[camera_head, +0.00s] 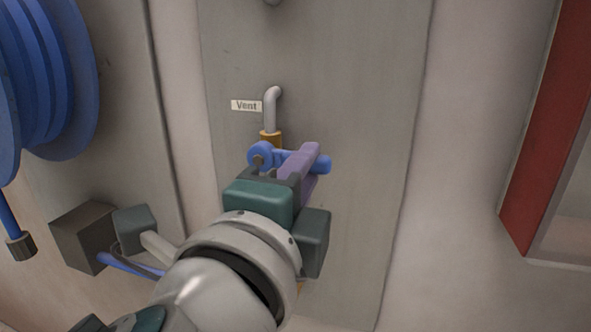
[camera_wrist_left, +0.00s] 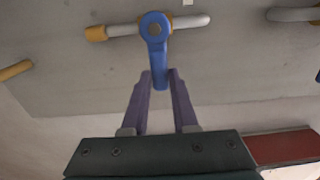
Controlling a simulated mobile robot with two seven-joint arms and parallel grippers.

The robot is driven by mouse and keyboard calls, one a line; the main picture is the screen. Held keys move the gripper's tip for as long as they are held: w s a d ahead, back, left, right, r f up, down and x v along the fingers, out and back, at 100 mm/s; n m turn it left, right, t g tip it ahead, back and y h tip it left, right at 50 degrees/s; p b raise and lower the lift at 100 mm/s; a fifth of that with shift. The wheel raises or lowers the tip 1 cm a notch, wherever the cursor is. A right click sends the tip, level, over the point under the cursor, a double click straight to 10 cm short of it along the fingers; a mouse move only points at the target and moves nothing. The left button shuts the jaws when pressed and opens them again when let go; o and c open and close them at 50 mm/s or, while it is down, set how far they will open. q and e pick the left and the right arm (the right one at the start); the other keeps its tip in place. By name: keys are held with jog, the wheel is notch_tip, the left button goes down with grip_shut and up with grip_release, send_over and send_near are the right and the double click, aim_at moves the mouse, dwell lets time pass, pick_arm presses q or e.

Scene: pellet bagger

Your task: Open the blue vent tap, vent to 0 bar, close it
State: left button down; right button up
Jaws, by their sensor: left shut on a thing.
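The blue vent tap (camera_head: 261,152) sits on a grey pipe (camera_head: 271,105) below a brass fitting (camera_head: 270,139), beside a label reading "Vent" (camera_head: 246,105). Its lever points right in the head view, crosswise to the pipe. My left gripper (camera_head: 312,160) has its purple fingers around the lever. In the left wrist view, the tap (camera_wrist_left: 155,28) shows its lever crosswise to the pipe, with its end between the fingertips of my left gripper (camera_wrist_left: 162,80). The gripper is shut on the lever. No pressure gauge shows. My right gripper is out of view.
A blue hose reel (camera_head: 55,75) hangs at the upper left, with a hose end (camera_head: 20,245) below it. A dark box (camera_head: 82,235) is at the lower left. A red-framed panel (camera_head: 540,140) stands at the right. The grey panel right of the tap is clear.

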pick_arm(q)
jog(key=c, duration=0.7)
grip_release()
jog(key=b+v, duration=0.1)
jog(key=v, duration=0.9)
